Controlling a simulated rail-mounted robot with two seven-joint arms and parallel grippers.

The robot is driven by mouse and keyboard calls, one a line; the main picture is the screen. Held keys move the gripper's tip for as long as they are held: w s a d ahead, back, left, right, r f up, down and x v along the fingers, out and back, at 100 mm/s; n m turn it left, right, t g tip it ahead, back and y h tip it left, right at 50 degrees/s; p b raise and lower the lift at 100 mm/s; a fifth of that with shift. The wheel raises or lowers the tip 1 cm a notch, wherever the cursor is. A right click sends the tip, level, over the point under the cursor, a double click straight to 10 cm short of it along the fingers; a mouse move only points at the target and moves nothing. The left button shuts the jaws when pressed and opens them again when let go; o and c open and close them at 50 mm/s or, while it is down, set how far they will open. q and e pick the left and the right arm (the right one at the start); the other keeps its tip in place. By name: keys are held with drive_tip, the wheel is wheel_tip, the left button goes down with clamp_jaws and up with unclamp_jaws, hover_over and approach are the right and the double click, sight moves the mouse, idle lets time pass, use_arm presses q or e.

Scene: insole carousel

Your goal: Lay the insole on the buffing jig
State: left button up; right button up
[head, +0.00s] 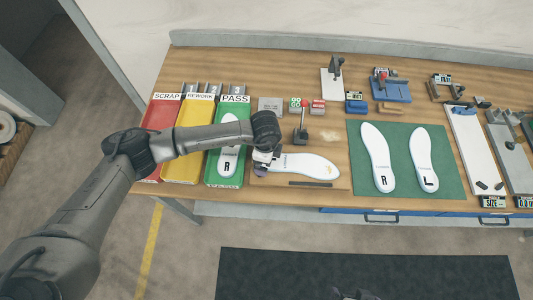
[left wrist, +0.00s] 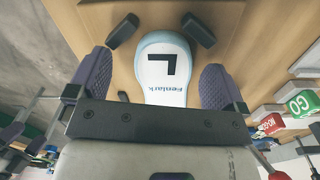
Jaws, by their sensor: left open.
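A white insole (head: 306,166) lies flat on a light wooden jig board (head: 340,182), its heel toward my left gripper and its toe to the right. In the left wrist view its blue-rimmed heel (left wrist: 164,62) carries an L and lies between dark stops (left wrist: 198,31) on the wood (left wrist: 235,50). My left gripper (head: 263,168) is at the heel end. Its two purple-grey fingers (left wrist: 155,82) are open, one on each side of the heel, with gaps visible. The gripper hides part of the heel in the head view.
Red (head: 160,134), yellow (head: 187,142) and green (head: 238,183) trays stand at left; the green PASS tray holds an insole. A clamp (head: 300,130) stands behind the board. A green mat (head: 402,185) with R and L insoles lies right; gauges line the back.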

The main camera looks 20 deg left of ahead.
use_arm(q)
wheel_tip(320, 180, up, 12)
drive_tip(key=shift+w, duration=0.35)
drive_tip(key=shift+r, duration=0.1)
